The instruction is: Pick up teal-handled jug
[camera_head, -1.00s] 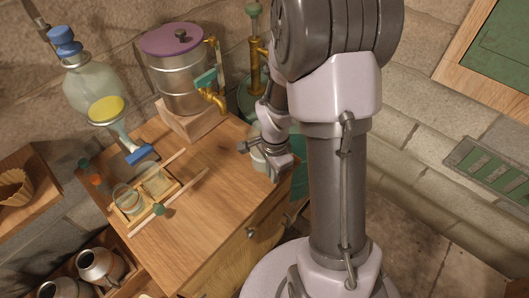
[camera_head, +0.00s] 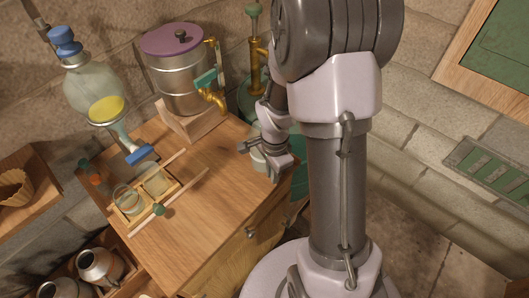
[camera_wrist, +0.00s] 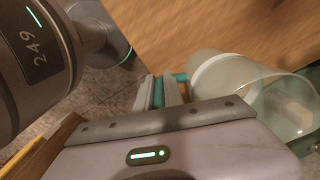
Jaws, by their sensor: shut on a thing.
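The teal-handled jug (camera_wrist: 218,78) is a pale, clear glass vessel in the wrist view, just right of my fingers, its wide mouth toward the lower right. My gripper (camera_wrist: 164,92) is shut on its teal handle, part of which shows between the two grey fingers. In the head view my gripper (camera_head: 258,148) is at the right edge of the wooden worktop, and the jug (camera_head: 258,162) is largely hidden behind it. I cannot tell whether the jug's base touches the worktop.
A metal still (camera_head: 180,80) with a purple lid and brass tap stands behind on a wooden block. A glass separator (camera_head: 95,90) with yellow liquid hangs at left. A small wooden tray (camera_head: 170,197) holds glassware. The worktop (camera_head: 215,160) between tray and gripper is mostly clear.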

